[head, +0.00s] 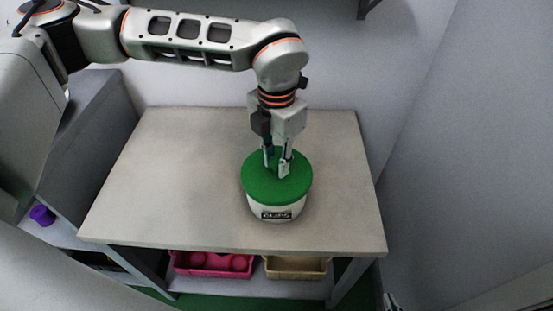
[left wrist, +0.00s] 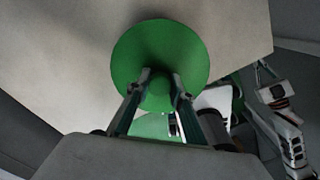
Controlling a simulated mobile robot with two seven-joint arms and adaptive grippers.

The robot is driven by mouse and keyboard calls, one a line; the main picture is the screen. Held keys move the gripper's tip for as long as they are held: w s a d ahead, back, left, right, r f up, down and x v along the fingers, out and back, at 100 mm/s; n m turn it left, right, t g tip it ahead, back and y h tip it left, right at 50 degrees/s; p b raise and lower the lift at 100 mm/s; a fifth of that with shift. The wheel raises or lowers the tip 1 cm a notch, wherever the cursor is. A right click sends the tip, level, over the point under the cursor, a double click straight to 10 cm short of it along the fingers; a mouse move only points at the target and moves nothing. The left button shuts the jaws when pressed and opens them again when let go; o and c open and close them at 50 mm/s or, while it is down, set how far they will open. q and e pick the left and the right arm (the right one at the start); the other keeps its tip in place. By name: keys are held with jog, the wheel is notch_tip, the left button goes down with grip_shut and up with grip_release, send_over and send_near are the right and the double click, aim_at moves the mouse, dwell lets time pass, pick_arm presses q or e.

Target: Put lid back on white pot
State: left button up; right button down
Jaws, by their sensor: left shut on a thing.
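The white pot (head: 283,215) stands upright on the table, with a dark label reading "CUPS" on its front. The round green lid (head: 258,188) covers the pot's top in the head view; whether it rests fully on the rim or hovers just above cannot be told. My left gripper (head: 277,168) points down at the lid's middle and is shut on its small green knob (left wrist: 160,90). The lid fills the middle of the left wrist view (left wrist: 140,50) and hides the pot's opening. My right gripper (head: 391,301) shows only as a small part at the bottom edge.
The grey table (head: 180,180) is clear around the pot. A pink bin (head: 212,263) and a tan bin (head: 297,268) sit on the shelf beneath. A purple object (head: 42,215) lies on a side shelf at left. Walls stand behind and at right.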

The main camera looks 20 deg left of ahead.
jog(key=shift+r, duration=0.1)
dwell(0.3)
jog(key=shift+s, duration=0.35)
jog(key=shift+w, duration=0.1)
pick_arm(q)
jog(key=shift+f, duration=0.1)
pick_arm(e)
jog(key=shift+w+r, duration=0.3)
jog(key=shift+w, duration=0.15)
pick_arm(q)
jog(key=shift+p, duration=0.35)
pick_arm(e)
jog(key=shift+s+f, duration=0.1)
jog(key=shift+s, duration=0.35)
jog(key=shift+w, duration=0.1)
